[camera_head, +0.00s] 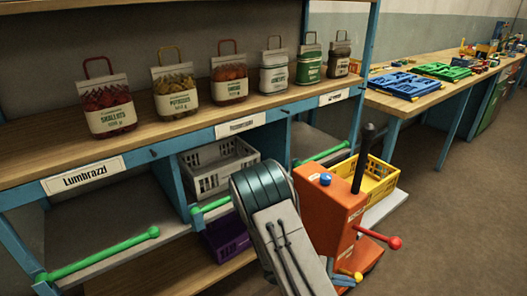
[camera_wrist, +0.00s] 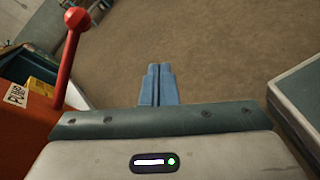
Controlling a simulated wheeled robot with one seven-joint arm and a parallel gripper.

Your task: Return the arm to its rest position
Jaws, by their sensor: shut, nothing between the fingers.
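My gripper (camera_wrist: 158,85) shows in the wrist view with its two blue fingers together and nothing between them. It points over bare brown floor (camera_wrist: 205,50). In the head view my grey arm (camera_head: 285,240) is at the bottom centre, in front of the shelf unit; I cannot make out the fingers there. An orange machine (camera_head: 320,205) stands just right of my arm. It also shows at the left edge of the wrist view (camera_wrist: 25,125), where its red-knobbed lever (camera_wrist: 72,55) rises left of the fingers.
Several labelled sacks, such as the shallots sack (camera_head: 109,108), stand in a row on the wooden shelf (camera_head: 180,135). Below are a grey crate (camera_head: 215,170), a purple crate (camera_head: 227,238) and a yellow crate (camera_head: 380,180). Green-knobbed bars (camera_head: 100,255) stick out. Open floor (camera_head: 450,220) lies right.

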